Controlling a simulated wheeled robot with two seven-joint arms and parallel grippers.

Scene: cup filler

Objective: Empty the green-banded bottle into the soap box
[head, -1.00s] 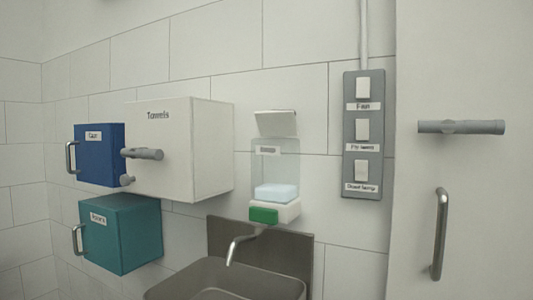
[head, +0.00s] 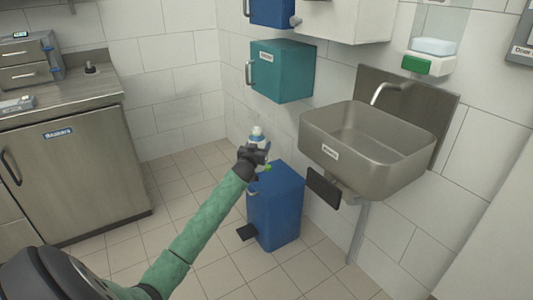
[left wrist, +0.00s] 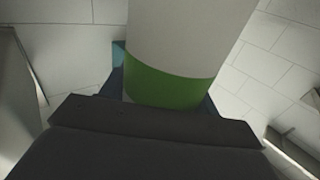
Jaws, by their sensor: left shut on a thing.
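The green-banded bottle shows large in the left wrist view (left wrist: 185,35), white with a green band near the gripper. In the head view its white top (head: 257,134) stands up out of my left gripper (head: 254,155), about upright. My left gripper is shut on it, over the blue bin and left of the sink. The soap box (head: 447,20) is on the wall at the upper right, see-through, with a pale blue fill and a green tab (head: 416,65) below. Its top is cut off by the frame. The bottle is well apart from it. My right gripper is out of view.
A steel sink (head: 330,118) juts from the wall below the soap box. A teal box (head: 283,72) hangs left of it. A blue pedal bin (head: 277,210) stands on the floor. A steel counter (head: 75,150) is at the left. The floor between is clear.

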